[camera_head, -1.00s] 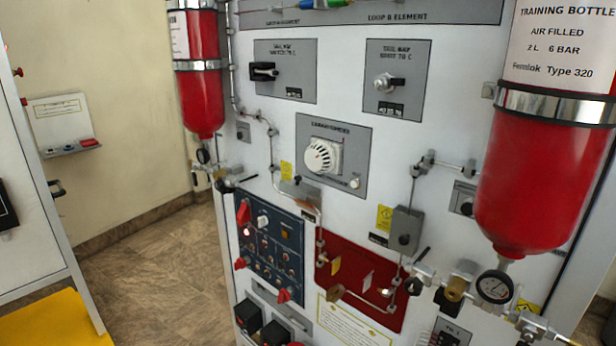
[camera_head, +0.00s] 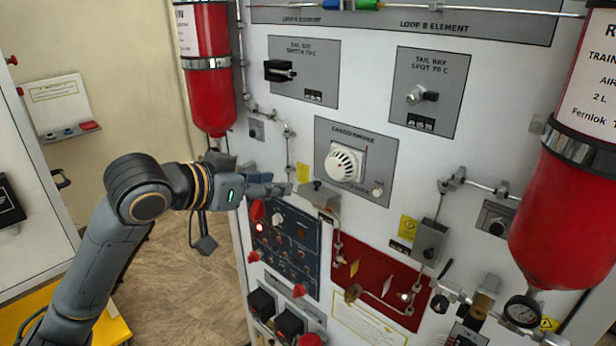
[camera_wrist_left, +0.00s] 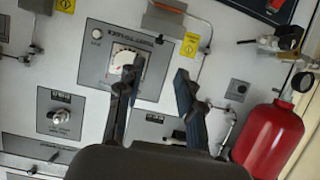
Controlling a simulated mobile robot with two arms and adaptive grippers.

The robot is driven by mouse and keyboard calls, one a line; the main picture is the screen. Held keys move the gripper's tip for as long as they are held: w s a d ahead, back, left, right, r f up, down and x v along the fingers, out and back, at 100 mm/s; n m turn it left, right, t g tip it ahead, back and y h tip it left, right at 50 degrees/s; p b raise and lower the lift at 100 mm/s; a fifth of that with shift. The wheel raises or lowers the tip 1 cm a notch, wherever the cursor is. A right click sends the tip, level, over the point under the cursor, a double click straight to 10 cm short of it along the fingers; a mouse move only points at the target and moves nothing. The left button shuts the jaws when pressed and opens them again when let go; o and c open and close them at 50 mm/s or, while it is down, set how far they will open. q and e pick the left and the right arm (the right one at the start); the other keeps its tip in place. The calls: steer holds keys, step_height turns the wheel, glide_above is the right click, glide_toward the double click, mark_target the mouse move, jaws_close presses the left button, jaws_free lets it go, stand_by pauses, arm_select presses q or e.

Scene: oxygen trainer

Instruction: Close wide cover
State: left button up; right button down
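I cannot tell for certain which part is the wide cover. A blue switch panel (camera_head: 287,246) at the lower left of the trainer carries several red covers. The largest red cover (camera_head: 257,211) juts out at the panel's upper left corner. Smaller red covers are at the left edge (camera_head: 253,257) and at the bottom (camera_head: 299,291). My left gripper (camera_head: 288,188) is just above the blue panel, over its top edge. In the left wrist view my left gripper (camera_wrist_left: 160,70) is open, its two fingers apart with nothing between them. My right gripper is not in view.
A small grey box (camera_head: 318,195) and pipe are right beside my left fingertips. The cargo smoke panel (camera_head: 355,162) is up and right. Red bottles hang at left (camera_head: 210,100) and right (camera_head: 565,215). A red panel (camera_head: 380,283) with pipes is to the right.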

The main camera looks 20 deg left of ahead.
mark_target(315, 183)
arm_select(q)
steer(key=p+x, duration=0.3)
steer(key=x, duration=0.8)
steer(key=shift+r, duration=0.1)
steer(key=shift+d, duration=0.1)
steer(key=shift+s, duration=0.1)
jaws_close()
